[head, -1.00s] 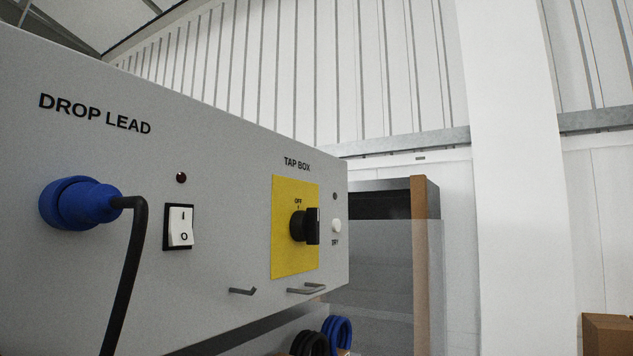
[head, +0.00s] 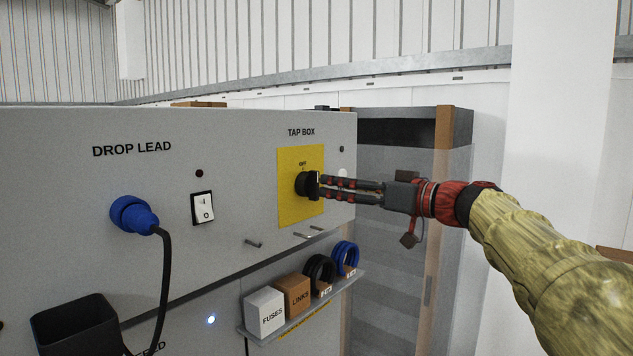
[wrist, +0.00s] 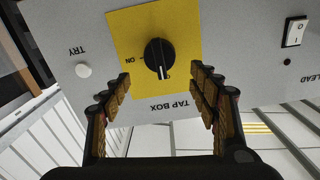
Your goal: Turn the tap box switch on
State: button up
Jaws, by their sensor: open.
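The tap box switch (head: 307,185) is a black rotary knob on a yellow plate (head: 288,213) under the label TAP BOX. In the wrist view the knob (wrist: 159,57) shows a white pointer line directed away from the ON mark, toward the TAP BOX lettering. The OFF mark shows above the knob in the head view. My gripper (head: 320,187) reaches in from the right with its fingertips at the knob. In the wrist view my gripper (wrist: 158,85) is open, its two fingers apart on either side just short of the knob; no contact shows there.
A white TRY button (wrist: 83,70) sits beside the yellow plate. A rocker switch (head: 202,208) and a blue plug (head: 134,215) with a black cable are on the panel's left. Metal pegs (head: 254,244) stick out below. A shelf (head: 300,318) holds boxes and cable coils.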

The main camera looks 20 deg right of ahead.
aim_at(318, 182)
jog(key=shift+w+a+f+n, duration=0.1)
jog(key=shift+w+a+n, duration=0.2)
jog(key=shift+w+n, duration=0.45)
jog(key=shift+a+p, duration=0.2)
jog(key=shift+p, duration=0.15)
jog(key=p+x, duration=0.2)
jog(key=x, duration=0.4)
jog(key=shift+w+a, duration=0.2)
jog(key=shift+a, duration=0.1)
jog(key=shift+c, duration=0.2)
jog(key=c, duration=1.1)
